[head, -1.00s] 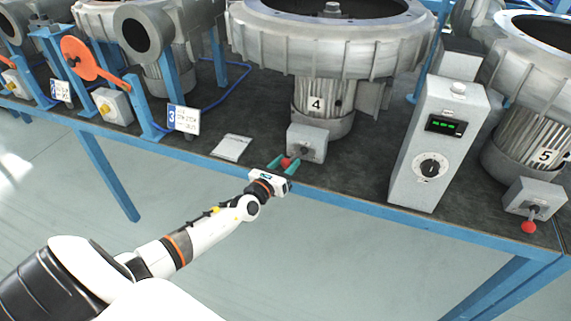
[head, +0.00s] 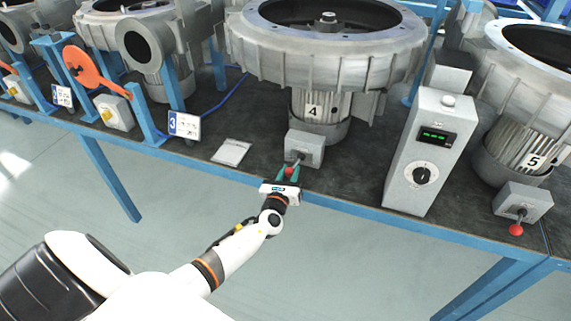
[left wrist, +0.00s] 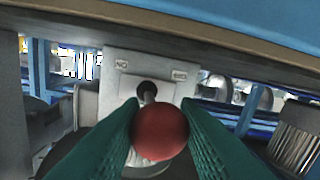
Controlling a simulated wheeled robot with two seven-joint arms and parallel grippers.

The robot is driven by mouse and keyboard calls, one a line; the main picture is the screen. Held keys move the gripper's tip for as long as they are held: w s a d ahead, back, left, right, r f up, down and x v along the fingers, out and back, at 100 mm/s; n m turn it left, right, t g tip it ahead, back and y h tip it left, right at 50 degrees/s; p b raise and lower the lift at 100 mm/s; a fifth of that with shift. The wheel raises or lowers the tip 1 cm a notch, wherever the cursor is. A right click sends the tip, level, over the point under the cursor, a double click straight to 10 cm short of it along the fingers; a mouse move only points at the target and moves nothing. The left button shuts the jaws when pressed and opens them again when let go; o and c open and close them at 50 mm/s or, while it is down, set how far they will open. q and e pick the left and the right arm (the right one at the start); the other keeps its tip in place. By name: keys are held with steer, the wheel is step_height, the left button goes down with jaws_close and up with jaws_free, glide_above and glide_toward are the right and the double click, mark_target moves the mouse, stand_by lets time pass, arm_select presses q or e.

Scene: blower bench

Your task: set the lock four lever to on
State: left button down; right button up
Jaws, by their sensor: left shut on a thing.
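The lock four lever sits on a small grey switch box (head: 308,150) below the blower marked 4 (head: 314,111). It has a red ball knob (head: 289,171), which hangs at the box's lower left in the head view. My left gripper (head: 288,173) has green fingers shut on the knob, one on each side. The left wrist view shows the red knob (left wrist: 160,132) large between the fingers, with the box face (left wrist: 150,65) behind it. That view is upside down; the ON label (left wrist: 121,65) is at its left and another, unclear label at its right. My right gripper is out of view.
A grey control box (head: 430,155) with a green display and dial stands to the right. A white sheet (head: 231,152) lies left of the switch box. Another red-knobbed lever (head: 516,230) is at blower 5. The blue bench edge (head: 345,205) runs under my gripper.

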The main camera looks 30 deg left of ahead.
arm_select(q)
steer(key=shift+d+r+n+g+y, duration=0.1)
steer(key=shift+d+n+g+y, duration=0.2)
steer(key=shift+d+n+y, duration=0.3)
steer(key=y, duration=0.1)
steer(key=n+y, duration=0.1)
steer(key=d+g, duration=0.1)
steer(key=shift+w+f+n+y, duration=0.2)
steer(key=shift+w+n+y, duration=0.1)
steer(key=shift+y, duration=0.1)
steer(key=n+g+y+b, duration=0.1)
steer(key=d+n+g+y+b, duration=0.1)
steer(key=shift+w+d+f+y, duration=0.1)
steer(key=shift+w+y, duration=0.15)
steer(key=shift+y, duration=0.05)
steer(key=shift+w+d+n+g+y+b, duration=0.15)
steer(key=shift+d+n+g+y+b, duration=0.1)
steer(key=shift+n+g+y+b, duration=0.2)
steer(key=shift+w+d+n+g+y+b, duration=0.2)
steer(key=shift+n+g+y+b, duration=0.15)
steer(key=shift+n+g+y, duration=0.15)
steer(key=shift+r, duration=0.2)
steer(key=c, duration=1.1)
jaws_free()
steer(key=shift+s+d, duration=0.1)
